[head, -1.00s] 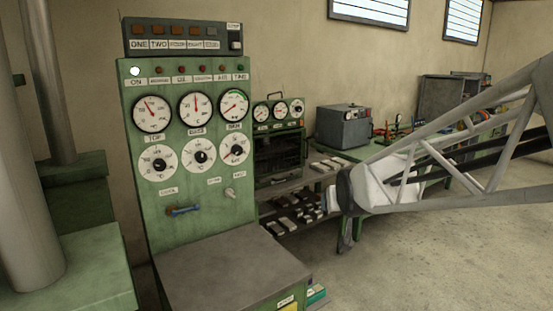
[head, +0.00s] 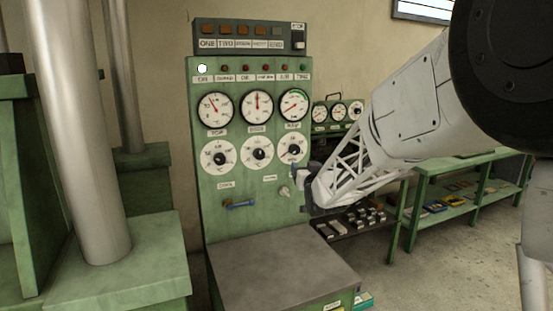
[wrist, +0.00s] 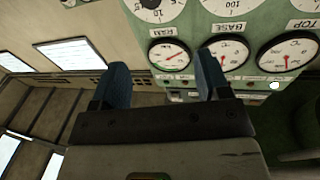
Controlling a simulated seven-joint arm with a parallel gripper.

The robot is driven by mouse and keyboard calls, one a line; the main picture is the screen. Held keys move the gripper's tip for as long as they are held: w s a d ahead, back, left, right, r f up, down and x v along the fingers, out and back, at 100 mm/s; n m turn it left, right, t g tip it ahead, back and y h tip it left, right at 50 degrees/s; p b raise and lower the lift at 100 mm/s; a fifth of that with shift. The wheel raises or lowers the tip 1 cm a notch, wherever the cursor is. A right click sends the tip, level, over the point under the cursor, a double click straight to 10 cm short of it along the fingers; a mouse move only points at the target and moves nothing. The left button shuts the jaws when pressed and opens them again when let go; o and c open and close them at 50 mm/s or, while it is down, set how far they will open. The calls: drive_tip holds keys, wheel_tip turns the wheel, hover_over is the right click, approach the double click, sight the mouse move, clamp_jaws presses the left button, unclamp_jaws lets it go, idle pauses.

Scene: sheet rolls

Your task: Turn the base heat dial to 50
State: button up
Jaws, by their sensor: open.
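The base heat dial (head: 257,152) is a white round dial with a dark centre knob, the middle of the lower row on the green panel (head: 230,195). Its setting is too small to read. The base gauge (head: 257,107) sits above it, with its needle pointing nearly straight up. My gripper (head: 299,178) is at the panel's right edge, below and right of the base dial, just under the right-hand dial (head: 292,149). In the wrist view my gripper (wrist: 163,80) is open with nothing between its fingers. That view is upside down, and the base dial (wrist: 225,5) is cut by its top edge.
The left dial (head: 218,155) and right-hand dial flank the base dial closely. A grey-topped ledge (head: 275,270) juts out below the panel. A green bench (head: 455,185) stands at right.

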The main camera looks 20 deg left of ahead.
sight(260, 157)
drive_tip(key=a+f+n+y, duration=0.2)
drive_tip(key=a+y, duration=0.3)
drive_tip(key=a, duration=0.8)
drive_tip(key=shift+w+a+f, duration=0.25)
drive_tip(key=shift+a+f, duration=0.15)
drive_tip(key=shift+f, duration=0.3)
drive_tip(key=shift+w+a, duration=0.1)
drive_tip(key=shift+r+x, duration=0.1)
drive_tip(key=shift+x, duration=1.8)
drive_tip(key=shift+r+x, duration=0.15)
drive_tip(key=shift+x, duration=1.7)
drive_tip(key=shift+c, duration=0.5)
drive_tip(key=c, duration=0.8)
drive_tip(key=shift+c, duration=0.2)
